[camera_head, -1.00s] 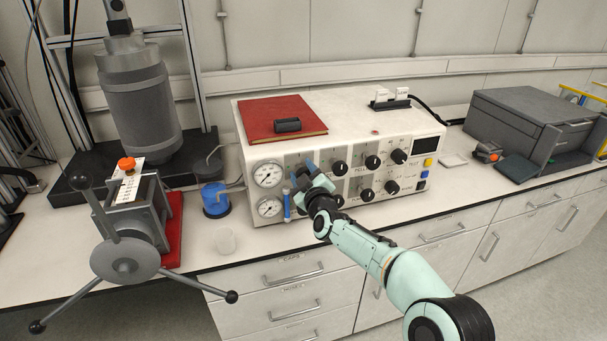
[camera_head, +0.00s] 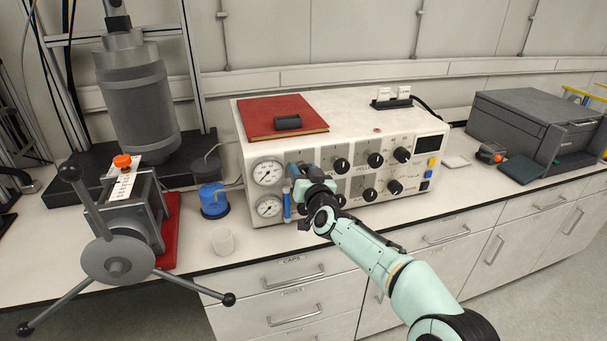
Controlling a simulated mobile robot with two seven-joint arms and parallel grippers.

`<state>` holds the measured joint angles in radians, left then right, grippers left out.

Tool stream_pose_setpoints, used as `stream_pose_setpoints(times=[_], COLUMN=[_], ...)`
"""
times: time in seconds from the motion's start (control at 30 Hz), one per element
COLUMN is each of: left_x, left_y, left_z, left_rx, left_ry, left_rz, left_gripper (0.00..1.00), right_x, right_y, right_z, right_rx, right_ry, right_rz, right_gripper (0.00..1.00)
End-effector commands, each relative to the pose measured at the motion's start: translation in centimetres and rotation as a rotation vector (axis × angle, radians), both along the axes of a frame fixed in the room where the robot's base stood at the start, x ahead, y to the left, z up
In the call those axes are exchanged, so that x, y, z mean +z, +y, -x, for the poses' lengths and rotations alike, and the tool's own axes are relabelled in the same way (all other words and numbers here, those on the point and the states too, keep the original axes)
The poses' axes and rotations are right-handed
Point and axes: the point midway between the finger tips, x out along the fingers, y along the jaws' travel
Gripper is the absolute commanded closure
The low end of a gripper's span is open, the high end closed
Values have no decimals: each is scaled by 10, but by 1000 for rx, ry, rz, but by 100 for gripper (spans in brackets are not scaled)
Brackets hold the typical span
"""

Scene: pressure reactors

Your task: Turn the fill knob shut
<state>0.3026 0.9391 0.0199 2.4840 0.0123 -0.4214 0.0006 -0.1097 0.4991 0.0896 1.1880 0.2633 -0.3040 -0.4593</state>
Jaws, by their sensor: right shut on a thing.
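The white control box (camera_head: 420,206) stands on the bench, with two round gauges on the left of its front: an upper gauge (camera_head: 267,171) and a lower gauge (camera_head: 269,207). A blue vertical handle (camera_head: 287,205) sits just below and left of the gripper. My left gripper is out of view.
Several black knobs, including one close by (camera_head: 341,166), fill the panel to the right. A red book (camera_head: 270,112) lies on top of the box. A spoked handwheel (camera_head: 118,262) is at front left.

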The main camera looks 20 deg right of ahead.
Motion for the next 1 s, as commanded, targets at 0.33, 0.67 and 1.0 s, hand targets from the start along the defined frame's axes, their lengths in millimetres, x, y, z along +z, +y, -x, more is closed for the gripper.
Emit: stream_pose_setpoints(times=[0.33, 0.67, 1.0], left_x=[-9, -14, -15], left_y=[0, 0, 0], left_z=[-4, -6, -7], left_rx=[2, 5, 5], left_ry=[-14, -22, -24], left_rz=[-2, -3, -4], left_gripper=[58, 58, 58], right_x=[-3, -3, -2], right_y=[1, 1, 2], right_z=[0, 0, 0], right_rx=[1, 1, 1], right_ry=[14, 23, 26], right_rz=[-312, -511, -586], right_gripper=[83, 83, 83])
